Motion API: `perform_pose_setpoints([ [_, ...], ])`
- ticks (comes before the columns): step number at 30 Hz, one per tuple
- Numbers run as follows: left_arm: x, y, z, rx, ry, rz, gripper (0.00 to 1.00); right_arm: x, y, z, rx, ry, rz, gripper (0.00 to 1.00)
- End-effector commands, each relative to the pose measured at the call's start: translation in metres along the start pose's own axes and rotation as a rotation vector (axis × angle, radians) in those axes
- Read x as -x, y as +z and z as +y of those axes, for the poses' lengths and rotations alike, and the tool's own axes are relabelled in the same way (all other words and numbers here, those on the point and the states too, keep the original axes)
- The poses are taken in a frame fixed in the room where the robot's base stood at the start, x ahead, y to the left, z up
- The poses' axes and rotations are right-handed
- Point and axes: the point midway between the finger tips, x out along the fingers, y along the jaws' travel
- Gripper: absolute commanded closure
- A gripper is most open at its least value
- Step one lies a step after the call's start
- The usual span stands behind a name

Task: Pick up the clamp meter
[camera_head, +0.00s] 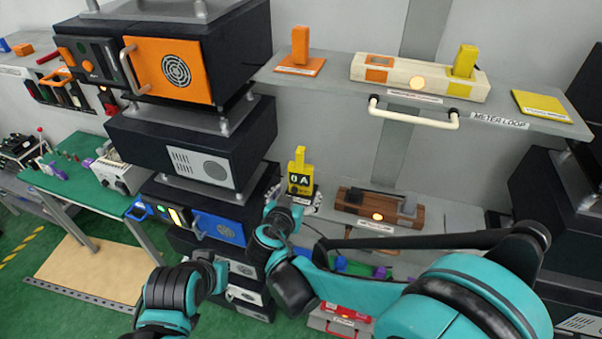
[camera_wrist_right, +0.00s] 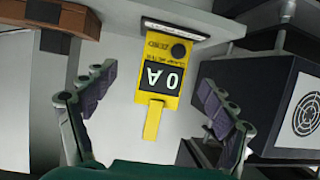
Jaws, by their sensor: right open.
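The clamp meter is a yellow block with a dark display reading "0 A" and a narrower yellow top (camera_head: 300,175). It stands upright at the left end of the lower shelf. In the right wrist view the clamp meter (camera_wrist_right: 170,55) appears upside down between the fingers. My right gripper (camera_head: 294,198) is close in front of the meter. In the wrist view my right gripper (camera_wrist_right: 155,80) is open, one finger on each side, with gaps to the meter. My left arm shows at the lower left, and its finger state is unclear (camera_head: 210,268).
The upper shelf (camera_head: 500,110) with a white handle overhangs the lower shelf. A brown lever fixture (camera_head: 380,207) sits right of the meter. A stack of black equipment boxes (camera_head: 190,150) stands close on the left. A green-topped bench (camera_head: 75,185) is farther left.

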Motion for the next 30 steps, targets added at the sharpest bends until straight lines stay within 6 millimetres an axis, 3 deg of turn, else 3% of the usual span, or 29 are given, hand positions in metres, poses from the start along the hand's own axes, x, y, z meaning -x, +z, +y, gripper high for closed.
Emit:
perform_pose_setpoints([
  [5,0.002,-0.001,0.0,0.0,0.0,0.0,1.0,-0.011,-0.001,-0.008,-0.011,-0.005,0.018,0.16],
  [19,0.011,-0.007,0.0,0.0,0.0,0.0,1.0,-0.073,0.0,-0.006,-0.01,-0.004,0.016,0.16],
  [28,0.01,-0.007,0.0,0.0,0.0,0.0,1.0,-0.078,0.001,-0.007,-0.009,-0.006,0.016,0.16],
  [30,0.01,-0.007,0.0,0.0,0.0,0.0,1.0,-0.078,0.001,-0.007,-0.009,-0.006,0.016,0.34],
])
